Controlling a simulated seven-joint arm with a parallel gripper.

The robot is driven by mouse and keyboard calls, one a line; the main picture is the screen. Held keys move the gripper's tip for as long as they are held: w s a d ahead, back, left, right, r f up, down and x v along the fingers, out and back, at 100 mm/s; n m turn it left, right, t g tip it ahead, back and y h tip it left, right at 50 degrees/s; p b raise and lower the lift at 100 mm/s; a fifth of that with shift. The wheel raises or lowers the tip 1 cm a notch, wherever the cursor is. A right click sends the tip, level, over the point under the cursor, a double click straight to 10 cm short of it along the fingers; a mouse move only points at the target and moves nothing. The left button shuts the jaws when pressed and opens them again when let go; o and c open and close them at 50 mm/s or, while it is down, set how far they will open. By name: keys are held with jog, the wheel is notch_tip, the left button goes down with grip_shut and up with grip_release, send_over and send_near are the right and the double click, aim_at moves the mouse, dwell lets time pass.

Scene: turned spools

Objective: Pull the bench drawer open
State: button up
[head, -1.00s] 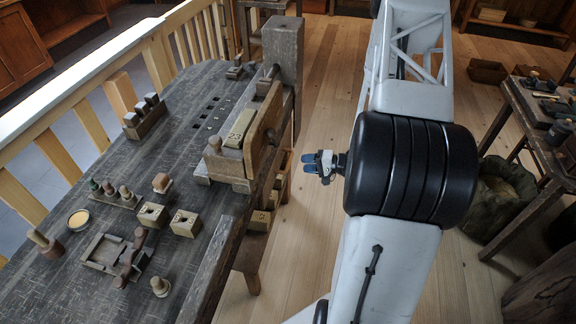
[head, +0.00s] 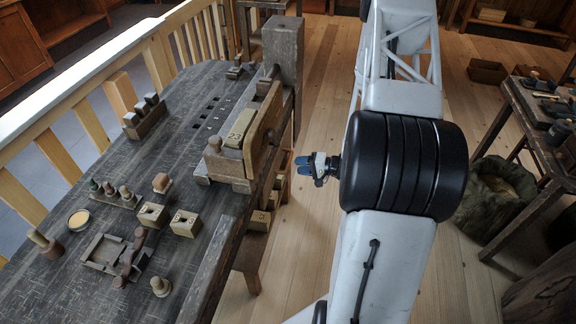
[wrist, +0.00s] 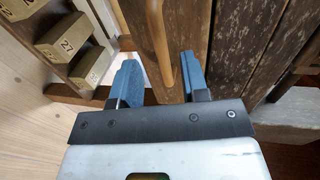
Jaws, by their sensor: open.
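My gripper (head: 318,165) is to the right of the workbench (head: 225,262), over the gap beside its edge. In the wrist view the gripper (wrist: 159,75) has its two blue fingers spread apart. Numbered wooden blocks or drawer fronts (wrist: 66,46) sit in a rack to the left in the wrist view. In the head view, similar numbered fronts (head: 260,220) show under the bench edge.
An upright wooden board (head: 264,127) and a thick post (head: 284,55) stand along the bench's right edge. Small blocks, a tray (head: 103,252) and turned pieces lie on the bench top. A side table (head: 530,105) and a sack (head: 497,195) stand at the right.

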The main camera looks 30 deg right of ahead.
aim_at(288, 164)
jog(key=shift+x, duration=2.8)
jog(key=shift+c, duration=0.4)
grip_shut()
